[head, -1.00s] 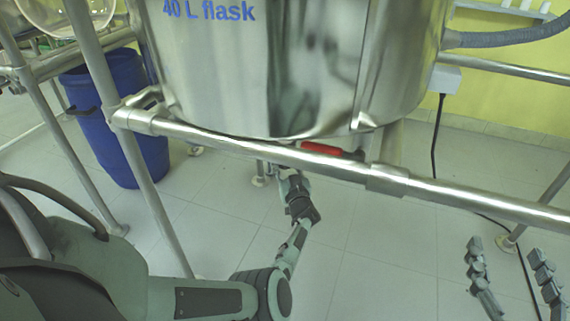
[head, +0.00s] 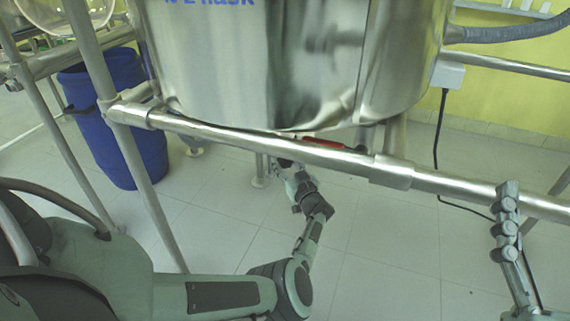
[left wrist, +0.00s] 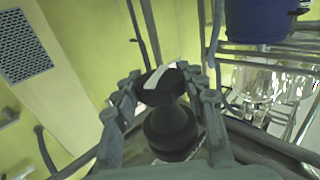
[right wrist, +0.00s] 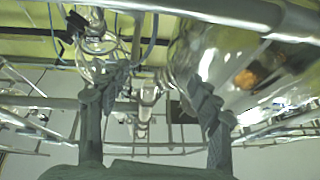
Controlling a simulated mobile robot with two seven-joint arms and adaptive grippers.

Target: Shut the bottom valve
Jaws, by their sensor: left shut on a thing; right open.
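A steel vessel (head: 290,60) with blue lettering hangs above a frame rail. A red part (head: 322,142), possibly the valve's handle, shows under its bottom edge, mostly hidden by the rail. My left gripper (head: 287,165) reaches up from below, just left of the red part. In the left wrist view my left gripper (left wrist: 160,90) is shut on a black knob (left wrist: 172,80) with a white stripe; a round black part sits just below it. My right gripper (head: 507,210) is at the right by the rail. In the right wrist view the right gripper (right wrist: 150,95) is open and empty.
A steel rail (head: 270,152) crosses in front of the vessel, with an upright post (head: 135,180) at the left. A blue barrel (head: 110,125) stands at the left back. A cable (head: 435,150) hangs at the right. The tiled floor (head: 400,260) below is clear.

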